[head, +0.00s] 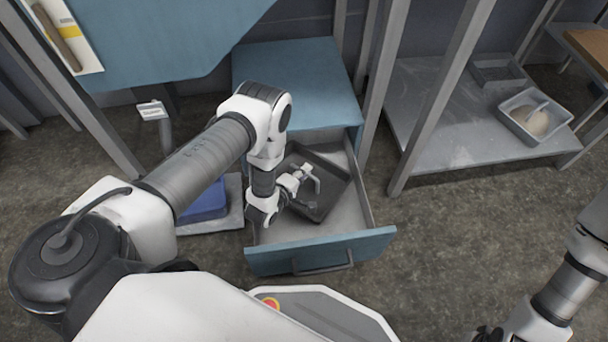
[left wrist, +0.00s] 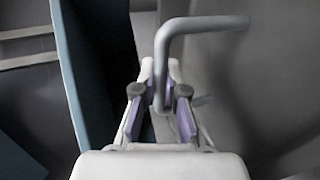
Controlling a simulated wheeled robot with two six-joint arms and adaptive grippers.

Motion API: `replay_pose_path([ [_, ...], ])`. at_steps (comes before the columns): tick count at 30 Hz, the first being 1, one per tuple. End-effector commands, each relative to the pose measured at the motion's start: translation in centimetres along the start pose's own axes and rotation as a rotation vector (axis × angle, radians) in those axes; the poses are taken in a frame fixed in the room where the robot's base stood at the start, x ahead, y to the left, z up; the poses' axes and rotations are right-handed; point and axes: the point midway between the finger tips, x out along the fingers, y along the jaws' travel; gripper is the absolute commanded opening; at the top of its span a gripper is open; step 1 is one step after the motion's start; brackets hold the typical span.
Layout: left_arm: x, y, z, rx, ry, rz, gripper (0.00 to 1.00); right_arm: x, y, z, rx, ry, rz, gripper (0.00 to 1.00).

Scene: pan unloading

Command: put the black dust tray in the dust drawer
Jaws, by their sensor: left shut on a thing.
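The black dust tray (head: 328,200) is inside the outline of the open dust drawer (head: 285,228), turned at an angle to its walls. I cannot tell whether it rests flat on the drawer floor. My left gripper (head: 300,178) is shut on the tray's grey bent handle, which also shows between the fingers in the left wrist view (left wrist: 202,24). My left wrist hides part of the tray's left side. The drawer has a blue front with a dark pull handle. My right gripper (head: 488,334) is at the bottom right edge, mostly cut off.
The blue cabinet top (head: 300,75) overhangs the back of the drawer. A blue item (head: 205,205) lies left of the drawer.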

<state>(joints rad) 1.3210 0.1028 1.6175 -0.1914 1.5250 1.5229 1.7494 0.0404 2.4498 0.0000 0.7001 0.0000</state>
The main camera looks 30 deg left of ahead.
Motion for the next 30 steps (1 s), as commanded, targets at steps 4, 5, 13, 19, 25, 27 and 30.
replay_pose_path([
  [4,0.0,0.2,0.0,0.0,0.0,0.002,0.0,-0.1,0.0,0.0,0.0,0.001,0.0,0.0],
  [5,0.0,0.2,0.0,0.0,0.0,0.002,0.0,-0.1,0.0,0.0,0.0,0.001,0.0,0.0],
  [13,0.1,-0.1,0.0,0.0,0.0,0.001,0.35,0.1,0.0,0.0,0.0,0.0,0.0,0.0],
  [19,0.1,-0.1,0.0,0.0,0.0,0.001,0.35,0.1,0.0,0.0,-0.001,0.0,0.0,0.0],
  [25,-1.8,0.5,0.0,-0.001,0.001,-0.003,0.35,-1.3,0.0,0.0,-0.001,0.0,0.0,0.0],
  [27,-3.3,0.6,0.0,-0.001,0.001,-0.004,0.35,-2.2,0.0,0.0,-0.001,0.0,0.0,0.0],
  [30,-5.5,0.6,0.0,0.0,0.001,-0.003,0.35,-3.1,0.0,0.0,-0.001,0.001,0.0,0.0],
])
